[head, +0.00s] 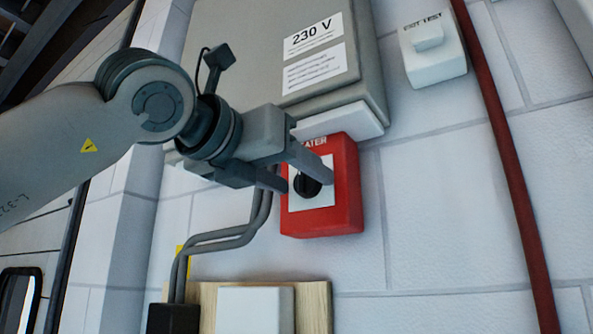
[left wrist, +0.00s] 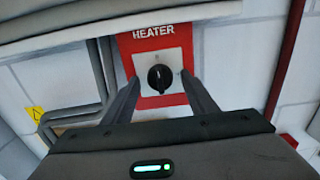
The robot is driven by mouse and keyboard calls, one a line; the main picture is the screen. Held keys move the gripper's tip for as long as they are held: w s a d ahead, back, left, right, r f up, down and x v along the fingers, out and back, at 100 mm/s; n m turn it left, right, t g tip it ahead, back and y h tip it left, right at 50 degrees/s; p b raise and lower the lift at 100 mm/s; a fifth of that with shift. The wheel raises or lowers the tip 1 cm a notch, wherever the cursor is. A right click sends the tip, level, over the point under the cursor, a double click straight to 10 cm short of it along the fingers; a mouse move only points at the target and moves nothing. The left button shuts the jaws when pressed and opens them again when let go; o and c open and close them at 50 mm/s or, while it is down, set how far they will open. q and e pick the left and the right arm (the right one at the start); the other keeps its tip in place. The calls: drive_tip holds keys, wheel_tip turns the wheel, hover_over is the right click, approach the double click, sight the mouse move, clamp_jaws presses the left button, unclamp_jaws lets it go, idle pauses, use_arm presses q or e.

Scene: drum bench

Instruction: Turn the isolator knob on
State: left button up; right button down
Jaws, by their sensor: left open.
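A red box labelled HEATER (head: 348,190) is mounted on the wall below a grey cabinet, with a white plate on its front. A black rotary knob (head: 306,184) sits on the plate; in the left wrist view the knob (left wrist: 160,78) shows with its grip ridge roughly upright. My left gripper (head: 303,180) is open, its fingers reaching towards the box on either side of the knob. In the left wrist view the fingers stand apart left and right of the knob, with visible gaps. I cannot tell whether the fingertips touch the plate. My right gripper is not in view.
The grey cabinet (head: 360,72) with a 230 V label hangs above. A white EXIT TEST switch (head: 437,66) and a red pipe (head: 508,170) are to the right. Grey conduits (head: 222,237) run below left. A white box (head: 255,310) on a wooden board is below.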

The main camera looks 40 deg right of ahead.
use_arm(q)
drive_tip(key=shift+d, duration=0.15)
drive_tip(key=shift+c, duration=0.6)
drive_tip(key=c, duration=0.9)
drive_tip(key=shift+c, duration=0.2)
